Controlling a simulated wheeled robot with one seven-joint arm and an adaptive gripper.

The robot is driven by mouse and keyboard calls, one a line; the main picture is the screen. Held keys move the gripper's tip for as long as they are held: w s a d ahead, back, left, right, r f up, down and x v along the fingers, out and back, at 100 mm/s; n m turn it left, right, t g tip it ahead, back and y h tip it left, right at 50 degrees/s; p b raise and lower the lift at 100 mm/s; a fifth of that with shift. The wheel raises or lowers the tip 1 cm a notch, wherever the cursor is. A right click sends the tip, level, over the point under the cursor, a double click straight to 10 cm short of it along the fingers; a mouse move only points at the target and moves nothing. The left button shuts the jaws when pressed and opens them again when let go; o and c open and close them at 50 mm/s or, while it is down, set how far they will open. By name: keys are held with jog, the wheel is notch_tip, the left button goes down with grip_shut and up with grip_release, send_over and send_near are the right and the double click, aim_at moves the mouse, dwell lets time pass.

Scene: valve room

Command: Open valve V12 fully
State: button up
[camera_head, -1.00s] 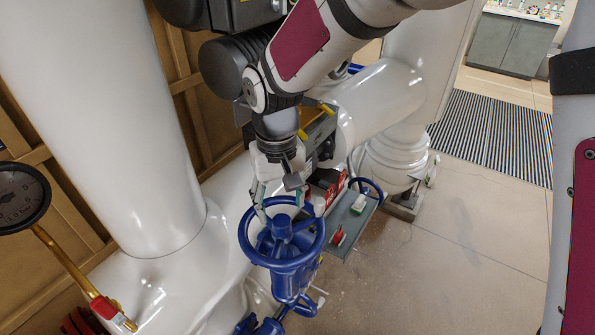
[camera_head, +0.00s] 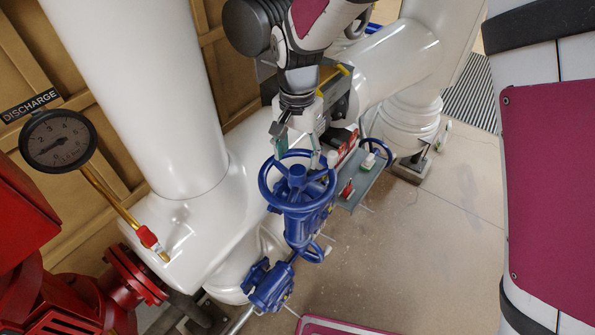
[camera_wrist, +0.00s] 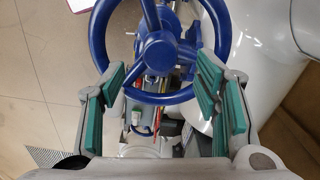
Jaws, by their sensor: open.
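A blue handwheel (camera_head: 297,174) tops a blue valve body in the head view. No V12 label is readable on it. My gripper (camera_head: 300,152) is open and empty at the wheel's far rim, pointing down. In the wrist view the handwheel (camera_wrist: 157,48) shows its hub, spokes and round rim. The near part of its rim lies between the green-padded fingers of my gripper (camera_wrist: 161,78). The right finger looks close to the rim; I cannot tell whether it touches.
A pressure gauge (camera_head: 58,140) marked DISCHARGE and a red flanged machine (camera_head: 120,285) stand at left. Thick white pipes (camera_head: 130,80) are behind the valve. A grey shelf (camera_head: 365,182) with small red and white items is right of the wheel.

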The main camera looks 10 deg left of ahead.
aim_at(299, 170)
jog(key=shift+f, duration=3.5)
jog(key=shift+o, duration=0.2)
jog(key=shift+d, duration=0.1)
jog(key=c, duration=1.2)
jog(key=shift+s+f, duration=0.1)
